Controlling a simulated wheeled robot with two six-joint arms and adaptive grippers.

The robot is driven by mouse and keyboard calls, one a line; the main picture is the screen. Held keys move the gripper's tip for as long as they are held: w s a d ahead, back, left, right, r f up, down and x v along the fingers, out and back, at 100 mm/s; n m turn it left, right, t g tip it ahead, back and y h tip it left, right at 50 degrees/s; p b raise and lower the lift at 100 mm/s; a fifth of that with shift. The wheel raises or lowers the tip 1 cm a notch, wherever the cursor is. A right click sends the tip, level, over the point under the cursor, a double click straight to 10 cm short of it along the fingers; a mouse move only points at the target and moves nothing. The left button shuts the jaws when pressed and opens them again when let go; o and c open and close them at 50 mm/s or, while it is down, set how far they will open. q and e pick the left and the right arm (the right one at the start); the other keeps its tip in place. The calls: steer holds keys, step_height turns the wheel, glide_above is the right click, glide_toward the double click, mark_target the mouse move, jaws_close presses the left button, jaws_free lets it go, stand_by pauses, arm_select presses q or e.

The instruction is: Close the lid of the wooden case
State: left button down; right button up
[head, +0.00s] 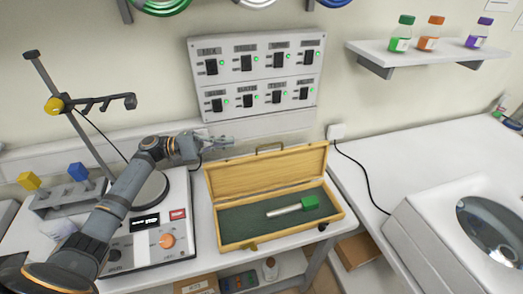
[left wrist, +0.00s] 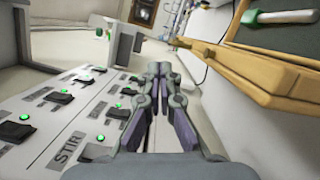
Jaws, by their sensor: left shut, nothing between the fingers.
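The wooden case (head: 228,245) stands open on the bench, with a dark green lining. Its lid (head: 265,174) is raised at the back, tilted up toward the wall, with a handle on its top edge. A metal tool with a green end (head: 293,206) lies inside. My left gripper (head: 231,141) is shut and empty, above and behind the lid's upper left corner, apart from it. In the left wrist view the shut fingers (left wrist: 160,68) point ahead, and the lid's wooden edge (left wrist: 255,75) is at right. My right gripper is not in view.
A switch panel (head: 257,72) is on the wall just above my left gripper. A hotplate stirrer (head: 150,244) with a stand is left of the case. A shelf with bottles (head: 425,54) is at upper right. A white machine (head: 420,235) stands at right.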

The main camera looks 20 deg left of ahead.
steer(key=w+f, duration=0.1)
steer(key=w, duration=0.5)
arm_select(q)
steer(key=w+d+f+p, duration=0.2)
steer(key=w+d, duration=0.3)
steer(key=d, duration=0.4)
steer(key=shift+d+p, duration=0.2)
steer(key=shift+p, duration=0.35)
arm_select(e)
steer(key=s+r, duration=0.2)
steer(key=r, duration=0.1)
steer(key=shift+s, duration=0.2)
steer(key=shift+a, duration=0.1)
